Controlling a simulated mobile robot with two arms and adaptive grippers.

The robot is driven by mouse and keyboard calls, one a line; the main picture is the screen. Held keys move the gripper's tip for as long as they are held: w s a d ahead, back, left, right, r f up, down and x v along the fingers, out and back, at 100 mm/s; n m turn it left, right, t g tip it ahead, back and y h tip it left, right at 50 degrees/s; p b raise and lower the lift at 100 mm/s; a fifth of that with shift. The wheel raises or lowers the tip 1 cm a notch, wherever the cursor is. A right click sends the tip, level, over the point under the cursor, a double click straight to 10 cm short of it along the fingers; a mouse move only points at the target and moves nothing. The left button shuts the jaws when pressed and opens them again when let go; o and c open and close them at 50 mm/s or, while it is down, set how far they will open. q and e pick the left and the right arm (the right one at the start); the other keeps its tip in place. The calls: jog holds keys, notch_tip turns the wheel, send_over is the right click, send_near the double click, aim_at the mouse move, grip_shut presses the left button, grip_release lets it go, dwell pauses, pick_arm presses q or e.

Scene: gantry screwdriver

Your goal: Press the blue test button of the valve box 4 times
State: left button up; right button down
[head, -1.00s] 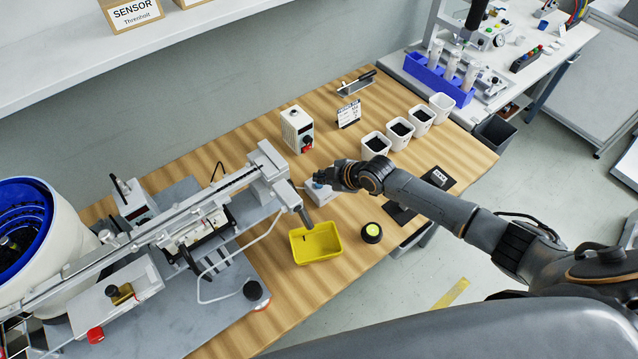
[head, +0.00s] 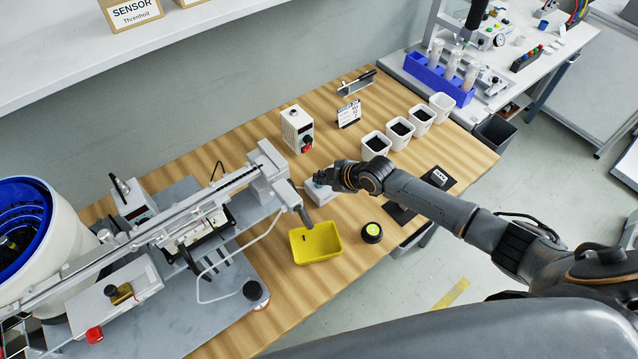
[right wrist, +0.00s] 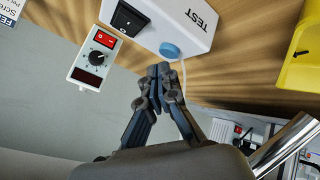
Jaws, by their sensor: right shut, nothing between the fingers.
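The white valve box (head: 323,195) sits on the wooden table, partly hidden behind my right gripper in the head view. The right wrist view shows the box (right wrist: 190,18) with the word TEST, a black rocker switch (right wrist: 128,18) and the round blue test button (right wrist: 170,51). My right gripper (head: 319,179) is shut and empty at the box. In the right wrist view its closed fingertips (right wrist: 165,70) are just beside the blue button; I cannot tell if they touch it. My left gripper is not in view.
A yellow bin (head: 316,244) and a black-and-yellow round item (head: 372,232) stand in front of the box. A white controller with a red switch (head: 297,130) is behind it. Several white cups (head: 376,145) stand to the right; the feeder rail (head: 200,205) is to the left.

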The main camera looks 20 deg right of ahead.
aim_at(321, 186)
jog(key=shift+f, duration=0.25)
jog(key=shift+f+b, duration=0.5)
dwell(0.5)
jog(key=shift+r, duration=0.15)
jog(key=shift+r+p, duration=0.75)
jog(key=shift+r, duration=0.1)
notch_tip(321, 186, up, 5)
jog(key=p, duration=0.4)
dwell(0.4)
dwell(1.5)
